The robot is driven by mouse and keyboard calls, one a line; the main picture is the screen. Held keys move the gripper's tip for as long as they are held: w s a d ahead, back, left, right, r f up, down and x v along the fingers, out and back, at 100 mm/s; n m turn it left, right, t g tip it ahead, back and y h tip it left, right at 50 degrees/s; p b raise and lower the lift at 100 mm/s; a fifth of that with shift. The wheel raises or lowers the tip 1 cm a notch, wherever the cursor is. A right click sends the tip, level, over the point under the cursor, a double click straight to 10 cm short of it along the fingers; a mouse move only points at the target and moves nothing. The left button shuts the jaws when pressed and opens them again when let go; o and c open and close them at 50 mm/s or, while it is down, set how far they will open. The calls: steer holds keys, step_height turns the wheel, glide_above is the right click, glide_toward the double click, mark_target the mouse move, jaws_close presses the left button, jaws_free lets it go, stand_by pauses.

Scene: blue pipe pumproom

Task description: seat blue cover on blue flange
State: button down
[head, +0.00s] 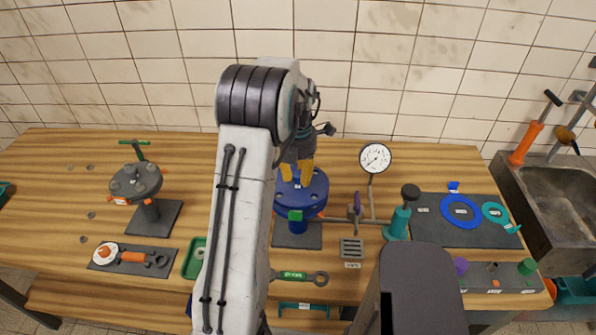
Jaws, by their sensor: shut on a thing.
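My gripper (297,174) points down with its yellow fingers over the blue round piece on the stand. The blue cover (317,187) appears as the wide disc with dark spots around its rim, directly under the fingers. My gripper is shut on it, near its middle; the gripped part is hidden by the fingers. The cover hides most of the flange's face. I cannot tell whether the two touch or a small gap is between them.
A pressure gauge (375,158) and a teal hand pump (399,215) stand just right of the flange. A grey flanged stand (136,182) is at left. A dark mat (436,233) holds a blue ring (460,210). A green-labelled wrench (298,276) lies in front.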

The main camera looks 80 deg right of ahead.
mark_target(298, 174)
steer(key=shift+f+b, duration=0.45)
steer(key=shift+f, duration=0.25)
steer(key=shift+f, duration=0.3)
steer(key=shift+r, duration=0.1)
stand_by(0.6)
steer(key=c, duration=1)
jaws_free()
step_height(298, 174, up, 12)
steer(key=shift+a+f, duration=0.1)
